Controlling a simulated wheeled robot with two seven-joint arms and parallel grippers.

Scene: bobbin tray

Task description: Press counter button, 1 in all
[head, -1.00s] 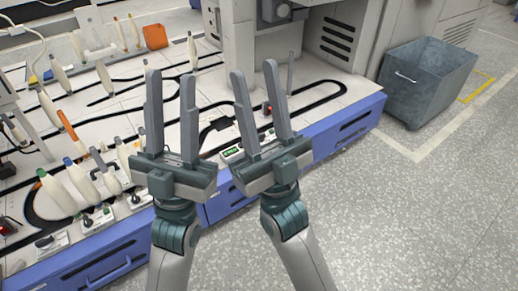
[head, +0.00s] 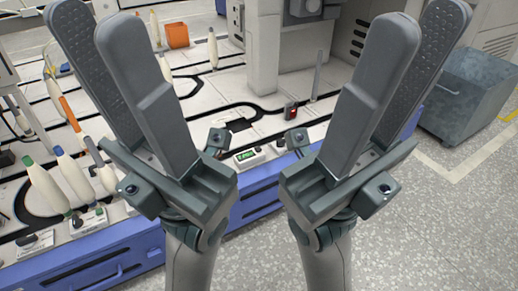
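The counter (head: 246,156) is a small pale box with a lit green display at the front edge of the worktop. It shows in the gap between my two grippers. The digits are too small to read, and I cannot make out its button clearly. My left gripper (head: 95,22) is raised close to the camera, left of the counter, with its fingers apart and nothing between them. My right gripper (head: 420,22) is raised on the right, also open and empty. Both point up and away from the counter, touching nothing.
The pale worktop (head: 205,95) carries dark curved tracks. Several bobbins, including a green-tipped one (head: 45,187), stand at left. An orange bin (head: 177,35) stands at the back. A small red-and-black device (head: 291,110) is behind the counter. A grey metal bin (head: 465,100) stands on the floor at right.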

